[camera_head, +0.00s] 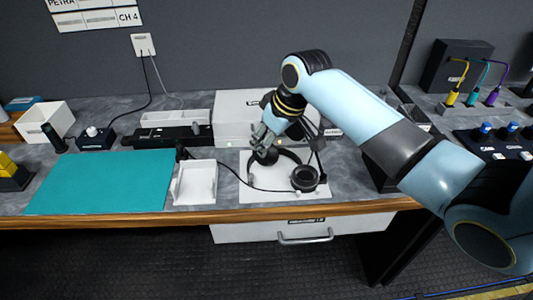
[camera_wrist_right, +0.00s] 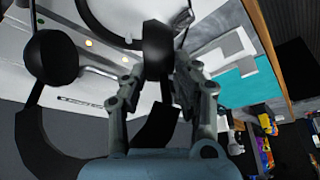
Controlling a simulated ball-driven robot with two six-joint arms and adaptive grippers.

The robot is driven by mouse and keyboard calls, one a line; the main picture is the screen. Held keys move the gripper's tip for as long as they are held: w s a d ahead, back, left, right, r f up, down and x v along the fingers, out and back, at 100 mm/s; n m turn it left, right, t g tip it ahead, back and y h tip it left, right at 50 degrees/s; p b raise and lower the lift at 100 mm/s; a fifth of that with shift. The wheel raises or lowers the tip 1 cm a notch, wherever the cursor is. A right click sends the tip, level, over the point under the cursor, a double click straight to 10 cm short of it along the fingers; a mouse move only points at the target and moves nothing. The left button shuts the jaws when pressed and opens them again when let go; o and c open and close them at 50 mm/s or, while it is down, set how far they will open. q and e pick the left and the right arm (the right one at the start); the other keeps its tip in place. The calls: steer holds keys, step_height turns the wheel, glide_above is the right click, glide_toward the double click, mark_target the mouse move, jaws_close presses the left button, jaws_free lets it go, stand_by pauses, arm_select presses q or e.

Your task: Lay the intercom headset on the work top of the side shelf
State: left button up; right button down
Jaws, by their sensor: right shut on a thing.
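The intercom headset (camera_head: 304,178) is black, with two round ear cups and a curved band. It is over a white mat (camera_head: 258,196) on the desk; I cannot tell whether it is lifted. In the right wrist view, a black part of the headset (camera_wrist_right: 158,50) sits between the fingers (camera_wrist_right: 157,85), and a round black cup shows to the left. A thin black cable runs left from the headset. My left gripper is out of view. I cannot tell for sure which surface is the side shelf.
A white tray (camera_head: 196,186) and a teal mat (camera_head: 100,183) lie left of the headset. A white box (camera_head: 232,112) stands behind it. To the right, past a dark upright, a grey surface (camera_head: 428,104) carries a black box with coloured cables (camera_head: 452,70) and a knob panel.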

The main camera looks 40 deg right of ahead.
mark_target(267, 156)
steer(key=shift+f, duration=2.35)
steer(key=c, duration=1)
jaws_free()
steer(key=shift+f, duration=0.1)
steer(key=v, duration=1.2)
steer(key=shift+o, duration=0.4)
steer(key=shift+s, duration=0.1)
